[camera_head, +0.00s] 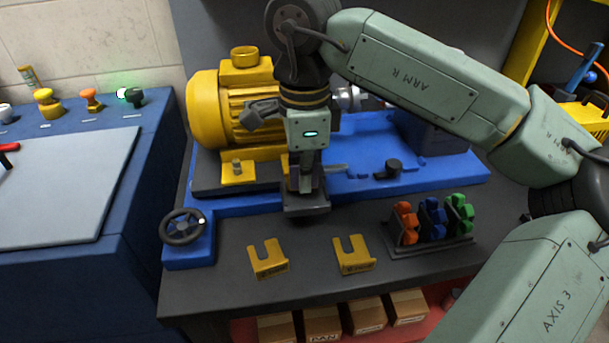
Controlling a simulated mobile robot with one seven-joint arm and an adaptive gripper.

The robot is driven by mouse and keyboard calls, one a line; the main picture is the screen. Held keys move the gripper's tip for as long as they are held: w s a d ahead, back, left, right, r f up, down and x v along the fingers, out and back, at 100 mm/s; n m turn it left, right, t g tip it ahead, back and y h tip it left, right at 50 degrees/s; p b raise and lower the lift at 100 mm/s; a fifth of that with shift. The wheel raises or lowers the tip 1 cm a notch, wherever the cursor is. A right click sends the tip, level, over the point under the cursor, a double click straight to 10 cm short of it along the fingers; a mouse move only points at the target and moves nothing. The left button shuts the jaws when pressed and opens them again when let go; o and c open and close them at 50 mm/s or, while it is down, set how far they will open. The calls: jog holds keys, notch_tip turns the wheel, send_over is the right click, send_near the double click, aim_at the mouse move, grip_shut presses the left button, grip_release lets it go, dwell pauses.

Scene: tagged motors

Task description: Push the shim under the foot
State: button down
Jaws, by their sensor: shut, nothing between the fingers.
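Two yellow slotted shims lie flat on the dark bench front, a left shim (268,259) and a right shim (353,255). Both have their open slots facing the motor. The yellow motor (230,105) sits on a blue base (420,183). One motor foot (238,172) with a bolt shows at the front left. My gripper (306,205) points down at the front edge of the blue base, right of that foot. It is shut and empty. It hides the area behind it, so I cannot tell whether another foot or shim is there.
A black handwheel (183,226) stands at the base's front left corner. A rack of orange, blue and green clips (432,222) sits right of the shims. Boxes (322,323) lie below the bench. My arm spans the right side. Bare bench lies around the shims.

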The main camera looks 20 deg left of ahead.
jog(key=shift+w+a, duration=0.4)
jog(key=shift+w, duration=0.15)
jog(key=shift+s+d, duration=0.1)
jog(key=shift+s+d, duration=0.65)
jog(key=shift+s, duration=0.3)
notch_tip(320, 180, up, 7)
jog(key=p, duration=0.4)
dwell(0.6)
